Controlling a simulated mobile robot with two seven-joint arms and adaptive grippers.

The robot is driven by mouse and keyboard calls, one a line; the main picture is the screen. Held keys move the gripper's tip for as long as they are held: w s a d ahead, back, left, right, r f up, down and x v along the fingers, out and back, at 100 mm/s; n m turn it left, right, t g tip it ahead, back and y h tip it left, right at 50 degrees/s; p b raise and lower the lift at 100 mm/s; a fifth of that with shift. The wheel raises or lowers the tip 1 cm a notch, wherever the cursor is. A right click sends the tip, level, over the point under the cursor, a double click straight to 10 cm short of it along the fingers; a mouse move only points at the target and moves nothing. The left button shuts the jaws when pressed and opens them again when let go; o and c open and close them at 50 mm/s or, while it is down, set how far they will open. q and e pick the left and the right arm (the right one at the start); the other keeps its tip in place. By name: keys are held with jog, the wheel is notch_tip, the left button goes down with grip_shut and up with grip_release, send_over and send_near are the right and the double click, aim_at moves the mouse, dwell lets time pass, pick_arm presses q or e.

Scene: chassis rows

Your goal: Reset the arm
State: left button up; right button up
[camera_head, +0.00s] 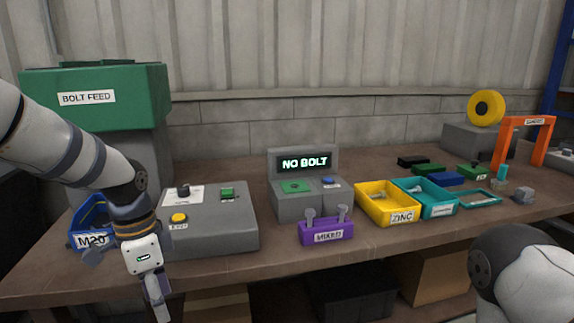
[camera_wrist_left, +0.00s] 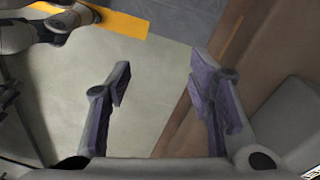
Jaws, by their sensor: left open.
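My left arm comes in from the left in the head view, and its gripper (camera_head: 156,292) hangs fingers-down by the front edge of the workbench, in front of the blue M20 bin (camera_head: 88,222). In the left wrist view the left gripper (camera_wrist_left: 163,88) has its two purple-padded fingers spread wide, with nothing between them. Below them are pale floor and the brown bench edge (camera_wrist_left: 178,128). A white and grey part of my right arm shows at the bottom right of the head view; its gripper is out of view.
The workbench (camera_head: 385,160) carries a green bolt feed (camera_head: 100,97), a grey button box (camera_head: 225,238), a display reading NO BOLT (camera_head: 304,162), a purple holder (camera_head: 327,233), a yellow ZINC bin (camera_head: 392,208), a teal bin (camera_head: 430,203) and an orange arch (camera_head: 512,130). Cardboard boxes stand beneath.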

pick_arm(q)
jog(key=s+d+f+n, duration=0.3)
jog(key=s+f+n, duration=0.3)
jog(key=s+f, duration=1.2)
jog(key=s+a+f+n, duration=0.1)
jog(key=s+f+n, duration=0.1)
jog(key=s, duration=0.7)
jog(key=s+a+f+n, duration=0.1)
jog(key=s+n, duration=0.3)
jog(key=s, duration=0.4)
jog(key=shift+s+a+f+g+y, duration=0.35)
jog(key=shift+s+f+g+y, duration=0.05)
jog(key=shift+f, duration=0.4)
pick_arm(e)
jog(key=shift+s, duration=0.3)
